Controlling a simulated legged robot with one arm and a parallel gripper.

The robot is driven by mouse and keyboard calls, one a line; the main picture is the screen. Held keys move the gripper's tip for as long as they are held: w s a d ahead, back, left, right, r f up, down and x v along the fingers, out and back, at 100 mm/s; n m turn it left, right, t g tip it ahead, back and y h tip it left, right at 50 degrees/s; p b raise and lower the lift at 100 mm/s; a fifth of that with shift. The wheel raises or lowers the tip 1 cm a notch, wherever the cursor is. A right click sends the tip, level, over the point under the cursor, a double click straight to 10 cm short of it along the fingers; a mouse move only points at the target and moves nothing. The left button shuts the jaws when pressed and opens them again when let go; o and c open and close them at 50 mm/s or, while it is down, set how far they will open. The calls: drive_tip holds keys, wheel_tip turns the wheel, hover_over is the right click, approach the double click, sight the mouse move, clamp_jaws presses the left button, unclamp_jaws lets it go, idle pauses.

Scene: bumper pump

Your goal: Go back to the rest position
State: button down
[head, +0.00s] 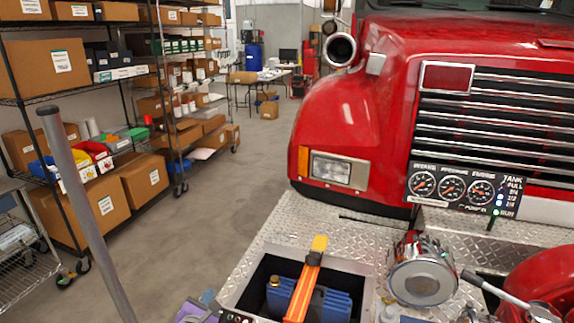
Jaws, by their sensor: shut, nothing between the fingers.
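My gripper does not show in the head view. The red fire truck (345,120) stands at the right with its chrome grille (500,110) facing me. Its diamond-plate bumper (300,235) spreads below. An open compartment in the bumper holds a blue ribbed unit (335,305). An orange strap-like bar (300,290) with a yellow end (319,243) lies across the compartment.
A gauge panel (466,188) and a chrome pump fitting (422,270) are at the right. A slanted grey pole (85,205) stands at near left. Shelves with cardboard boxes (148,185) line the left. The grey floor (220,190) between is clear.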

drive_tip(key=w+d+r+m+g+h, duration=0.15)
drive_tip(key=d+r+m+h, duration=0.35)
drive_tip(key=d, duration=0.6)
drive_tip(key=w+d+r+m+h, duration=0.2)
drive_tip(key=d+r+m+h, duration=0.3)
drive_tip(key=d, duration=0.6)
drive_tip(key=s+d+r+m+g, duration=0.2)
drive_tip(key=s+d+m, duration=0.1)
drive_tip(key=d, duration=0.3)
drive_tip(key=s+d+r+m+g+h, duration=0.1)
drive_tip(key=s+d+r+m+g, duration=0.2)
drive_tip(key=d, duration=0.4)
drive_tip(key=s+d+r+m+g, duration=0.1)
drive_tip(key=s+d+m+g, duration=0.1)
drive_tip(key=s+d, duration=0.3)
drive_tip(key=s+d+f+m+g+y, duration=0.1)
drive_tip(key=s+d+m+g, duration=0.25)
drive_tip(key=s, duration=0.35)
drive_tip(key=s+d+m+g+y, duration=0.25)
drive_tip(key=s+d, duration=0.25)
drive_tip(key=s, duration=0.3)
drive_tip(key=s+a+f+m+g+y, duration=0.1)
drive_tip(key=s+a+m+y, duration=0.5)
drive_tip(key=s, duration=0.9)
drive_tip(key=a+g+y, duration=0.1)
drive_tip(key=a, duration=0.2)
drive_tip(key=shift+s+a+f, duration=0.15)
drive_tip(key=shift+s+a, duration=0.2)
drive_tip(key=shift+a, duration=0.05)
